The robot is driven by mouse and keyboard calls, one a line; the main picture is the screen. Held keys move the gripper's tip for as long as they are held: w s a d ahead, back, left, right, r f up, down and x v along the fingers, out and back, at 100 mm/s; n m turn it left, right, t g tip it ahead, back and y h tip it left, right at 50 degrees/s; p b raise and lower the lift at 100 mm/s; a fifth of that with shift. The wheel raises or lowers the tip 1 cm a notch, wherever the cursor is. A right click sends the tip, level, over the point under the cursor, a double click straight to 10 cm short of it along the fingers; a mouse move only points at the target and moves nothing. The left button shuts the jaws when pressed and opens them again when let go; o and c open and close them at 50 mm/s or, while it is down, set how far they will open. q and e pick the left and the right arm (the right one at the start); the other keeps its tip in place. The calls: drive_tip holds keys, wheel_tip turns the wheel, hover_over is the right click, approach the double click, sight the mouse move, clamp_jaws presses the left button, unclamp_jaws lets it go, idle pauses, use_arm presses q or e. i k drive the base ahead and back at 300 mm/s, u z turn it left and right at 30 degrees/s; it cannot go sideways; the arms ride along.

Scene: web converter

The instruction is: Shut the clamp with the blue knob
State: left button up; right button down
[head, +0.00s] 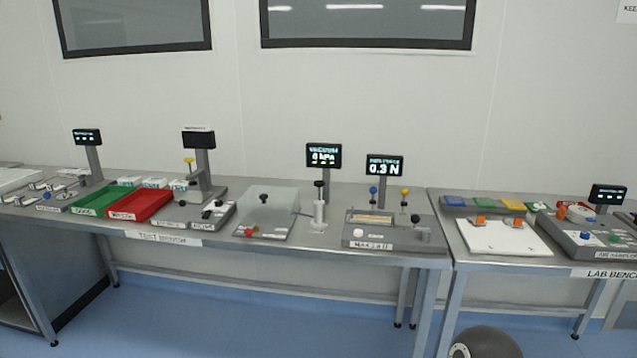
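A blue knob (373,190) stands upright on a thin stem at the back left of a grey test fixture (355,243) on the test bench. A matching yellow knob (405,191) stands to its right on the same fixture. A pale strip (372,217) lies in the fixture below the two knobs. The clamp parts under the blue knob are too small to tell whether it is open or shut. Neither gripper is in view.
A display (384,165) reading 0.3 N rises behind the fixture. A vacuum display (323,155) and a white cylinder (319,213) stand to its left. A white button (358,233) and a dark knob (415,218) sit on the fixture. A lab bench (480,268) adjoins at right.

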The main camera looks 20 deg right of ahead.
sight(373, 190)
drive_tip(key=u, duration=0.5)
drive_tip(key=i, duration=1.3)
drive_tip(key=z, duration=1.2)
